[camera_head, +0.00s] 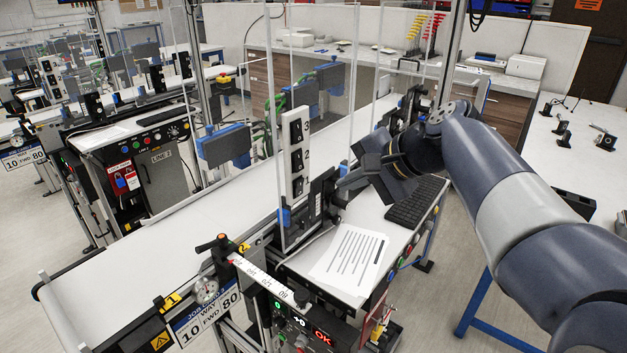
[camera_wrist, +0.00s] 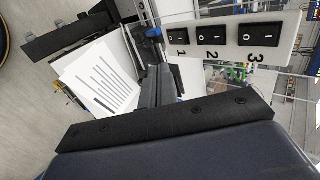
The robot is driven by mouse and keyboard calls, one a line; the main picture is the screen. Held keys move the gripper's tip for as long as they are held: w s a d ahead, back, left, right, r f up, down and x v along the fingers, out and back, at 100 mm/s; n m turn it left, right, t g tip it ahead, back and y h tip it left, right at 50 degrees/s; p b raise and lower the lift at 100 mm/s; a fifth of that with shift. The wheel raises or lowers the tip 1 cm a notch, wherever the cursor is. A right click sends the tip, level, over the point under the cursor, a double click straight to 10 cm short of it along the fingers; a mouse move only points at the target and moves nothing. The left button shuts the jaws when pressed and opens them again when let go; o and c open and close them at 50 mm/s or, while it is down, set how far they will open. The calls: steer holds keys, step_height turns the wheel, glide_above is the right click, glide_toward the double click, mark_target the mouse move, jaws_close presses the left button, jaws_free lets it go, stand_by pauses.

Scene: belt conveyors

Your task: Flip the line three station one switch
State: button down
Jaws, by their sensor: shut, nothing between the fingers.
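A white switch panel (camera_head: 297,178) stands upright on the near conveyor station, with black rocker switches numbered 1, 2 and 3 from bottom to top. Switch 1 (camera_head: 298,187) is lowest. In the wrist view the panel (camera_wrist: 226,55) lies sideways at the upper right, with switch 1 (camera_wrist: 178,39) at its left end. I cannot tell the rocker positions. No line number shows on this station. My gripper (camera_head: 359,174) is shut and empty, right of the panel and apart from it, above the worktop. Its fingertips are hard to make out against dark parts.
A printed sheet (camera_head: 350,256) and a black keyboard (camera_head: 418,202) lie on the worktop below my arm. Clear panes and a dark bracket (camera_head: 322,193) stand close to the switch panel. A similar station marked LINE 2 (camera_head: 162,157) is at the left.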

mark_target(301, 183)
steer(key=w+a+f, duration=0.1)
steer(key=a, duration=0.1)
steer(key=w+a+f+p, duration=0.1)
steer(key=w+a, duration=0.1)
steer(key=w+a+f, duration=0.1)
steer(key=a, duration=0.1)
steer(key=shift+w+f+p, duration=0.2)
steer(key=shift+w+p, duration=0.1)
steer(key=shift+w, duration=0.1)
steer(key=shift+w+a, duration=0.2)
steer(key=shift+a, duration=0.15)
steer(key=shift+w+a+r+p, duration=0.2)
steer(key=shift+a+r+p, duration=0.05)
steer(key=shift+p, duration=0.15)
steer(key=shift+f, duration=0.15)
